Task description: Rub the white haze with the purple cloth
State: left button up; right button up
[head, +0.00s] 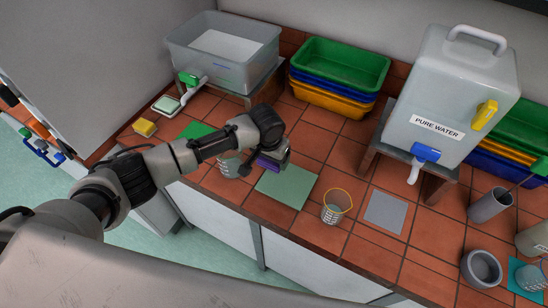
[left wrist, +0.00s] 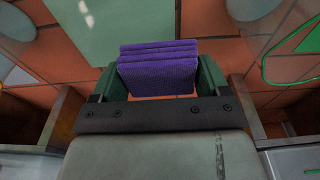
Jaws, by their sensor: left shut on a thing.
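The folded purple cloth (left wrist: 157,72) is held between the green-sided jaws of my left gripper (left wrist: 155,85). In the head view the cloth (head: 268,165) shows as a small purple edge under the left gripper (head: 266,167). The gripper is at the back left edge of a pale green square plate (head: 288,190). In the left wrist view this plate (left wrist: 130,30) lies beyond the cloth, with a small whitish patch (left wrist: 85,12) on it that may be the haze. I cannot make out the haze in the head view. My right gripper is not in view.
A glass beaker (head: 228,168) stands just left of the gripper. A yellow-rimmed beaker (head: 335,208) and a grey square (head: 386,212) are to the right. A water tank (head: 450,95), stacked trays (head: 340,65) and a grey tub (head: 222,50) stand behind.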

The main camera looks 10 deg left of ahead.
pick_arm(q)
jog(key=shift+r+p, duration=0.65)
jog(key=shift+r, duration=0.6)
jog(key=shift+d, duration=0.1)
